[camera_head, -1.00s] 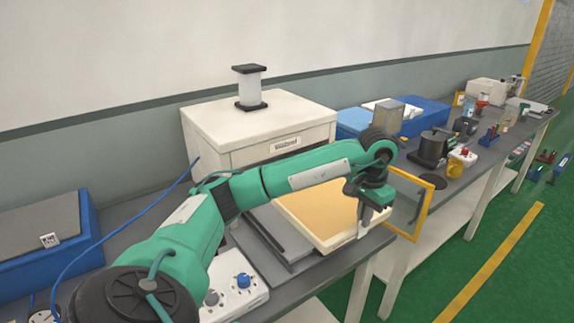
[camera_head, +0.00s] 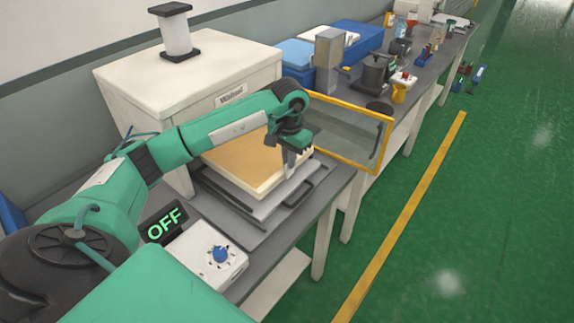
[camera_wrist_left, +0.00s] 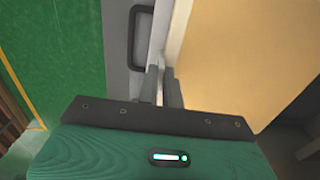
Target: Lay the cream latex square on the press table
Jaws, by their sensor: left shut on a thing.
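The cream latex square (camera_head: 236,162) is a thick slab with a tan top and pale sides, in front of the white press cabinet. My left gripper (camera_head: 289,158) is shut on its right edge. In the left wrist view the fingers (camera_wrist_left: 160,85) are at the edge of the square (camera_wrist_left: 245,65). The square is over the grey press table (camera_head: 280,207), a plate with a black handle (camera_head: 298,193). The plate also shows in the wrist view (camera_wrist_left: 117,45). I cannot tell whether the square's whole underside touches it. My right gripper is not in view.
The white cabinet (camera_head: 150,85) stands behind. Its yellow-framed glass door (camera_head: 350,133) is open, close to my left gripper's right. A control box with a blue knob (camera_head: 205,262) and an OFF display (camera_head: 163,225) are in front. Bench items stand beyond the door.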

